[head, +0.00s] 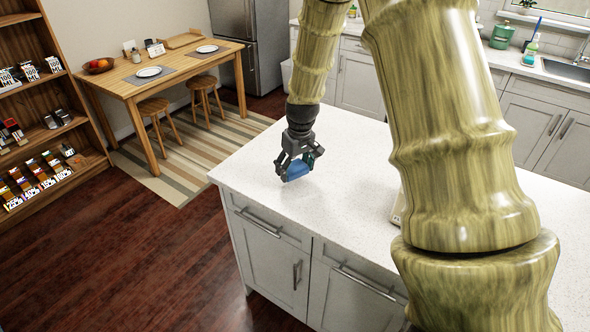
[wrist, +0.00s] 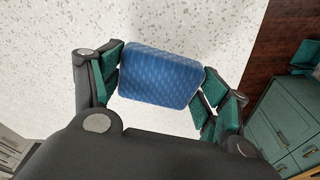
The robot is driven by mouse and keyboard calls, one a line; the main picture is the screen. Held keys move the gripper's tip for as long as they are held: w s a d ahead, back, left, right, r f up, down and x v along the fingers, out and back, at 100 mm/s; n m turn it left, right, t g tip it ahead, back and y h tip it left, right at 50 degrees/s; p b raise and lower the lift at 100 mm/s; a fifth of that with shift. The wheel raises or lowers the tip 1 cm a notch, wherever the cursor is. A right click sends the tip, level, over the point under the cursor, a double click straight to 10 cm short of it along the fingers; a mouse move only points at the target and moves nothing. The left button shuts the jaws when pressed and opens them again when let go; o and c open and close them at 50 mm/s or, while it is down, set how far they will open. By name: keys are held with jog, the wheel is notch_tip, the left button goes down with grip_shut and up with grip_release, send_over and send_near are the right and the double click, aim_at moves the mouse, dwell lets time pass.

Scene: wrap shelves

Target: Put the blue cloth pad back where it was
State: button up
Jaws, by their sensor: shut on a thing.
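The blue cloth pad (head: 297,170) is between the fingers of my gripper (head: 295,172), over the left end of the white speckled counter (head: 345,135). In the wrist view, the blue cloth pad (wrist: 160,75) shows a quilted face with rounded corners. My gripper (wrist: 160,88) is shut on it, with green-lined fingers at its left and right edges. I cannot tell whether the pad touches the counter or is held just above it.
The counter's left edge (head: 222,172) is close to my gripper. The counter around it is clear. A beige object (head: 398,210) is partly hidden behind my arm. A wooden shelf (head: 75,120) with small goods and a dining table (head: 165,80) stand to the left.

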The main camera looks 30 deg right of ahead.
aim_at(295, 173)
jog(key=shift+w+d+f, duration=0.15)
jog(key=shift+w+d, duration=0.3)
jog(key=shift+w, duration=0.1)
jog(key=shift+f+p, duration=0.85)
jog(key=shift+f, duration=0.85)
jog(key=o, duration=1.1)
jog(key=shift+f, duration=0.15)
jog(key=shift+s+r+b, duration=0.3)
jog(key=shift+r+b, duration=0.15)
jog(key=shift+r, duration=1.6)
jog(key=shift+s+r+b, duration=0.3)
jog(key=shift+r+b, duration=0.1)
jog(key=shift+r, duration=1.65)
jog(key=shift+s+r+b, duration=0.3)
jog(key=shift+r+b, duration=0.15)
jog(key=shift+r, duration=1.6)
